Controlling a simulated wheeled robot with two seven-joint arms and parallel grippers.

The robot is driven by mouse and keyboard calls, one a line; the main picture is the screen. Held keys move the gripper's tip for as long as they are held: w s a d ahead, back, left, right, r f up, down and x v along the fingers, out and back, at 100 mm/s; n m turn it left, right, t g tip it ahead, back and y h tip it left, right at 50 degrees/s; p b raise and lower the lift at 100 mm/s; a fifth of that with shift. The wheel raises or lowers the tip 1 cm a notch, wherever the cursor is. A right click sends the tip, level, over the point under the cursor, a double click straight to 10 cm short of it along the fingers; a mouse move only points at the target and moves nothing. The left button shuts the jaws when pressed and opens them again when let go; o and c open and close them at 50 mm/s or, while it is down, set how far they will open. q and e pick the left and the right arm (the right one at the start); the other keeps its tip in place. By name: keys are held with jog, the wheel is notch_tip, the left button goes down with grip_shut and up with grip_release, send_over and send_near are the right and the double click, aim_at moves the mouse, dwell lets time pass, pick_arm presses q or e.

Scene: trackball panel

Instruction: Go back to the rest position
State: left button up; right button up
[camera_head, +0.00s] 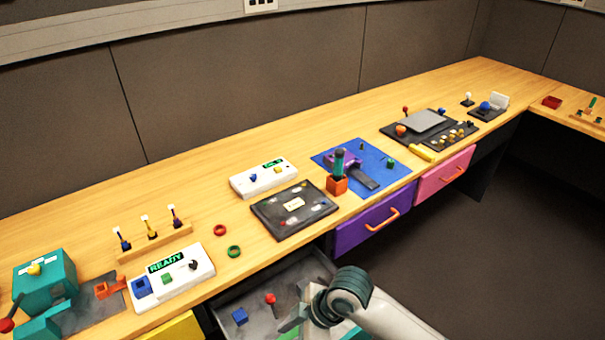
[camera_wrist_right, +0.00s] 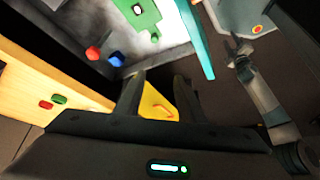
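My right arm (camera_head: 390,315) comes in from the bottom right of the head view. Its wrist is over an open grey drawer (camera_head: 235,302), and its fingertips are hard to make out there. In the right wrist view, my right gripper (camera_wrist_right: 158,85) has two dark fingers well apart with nothing between them. A yellow drawer front (camera_wrist_right: 155,108) shows beyond the gap. My left gripper is outside the head view.
The drawer holds a blue block (camera_head: 239,317) and a red ball (camera_head: 270,298). A white READY panel (camera_head: 180,289), a dark panel (camera_head: 293,222), a blue mat (camera_head: 395,170) and a blue trackball (camera_head: 485,105) are on the desk. Purple (camera_head: 360,232) and pink (camera_head: 432,185) drawers look shut.

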jog(key=s+d+f+m+t+h, duration=0.1)
jog(key=s+d+f+m+h, duration=0.1)
jog(key=s+d+m, duration=0.55)
jog(key=s+d+f+m+t+h, duration=0.1)
jog(key=s+d+f+m+h, duration=0.2)
jog(key=d, duration=0.7)
jog(key=s+d+f+m+t+h, duration=0.1)
jog(key=s+d+m, duration=0.4)
jog(key=s+d, duration=0.3)
notch_tip(320, 180, down, 29)
jog(key=g, duration=0.1)
jog(key=s+d+f, duration=0.2)
jog(key=s+f, duration=0.6)
jog(key=s, duration=0.1)
jog(key=s+d+f+g+b, duration=0.1)
jog(key=s+f, duration=0.8)
jog(key=shift+d, duration=0.35)
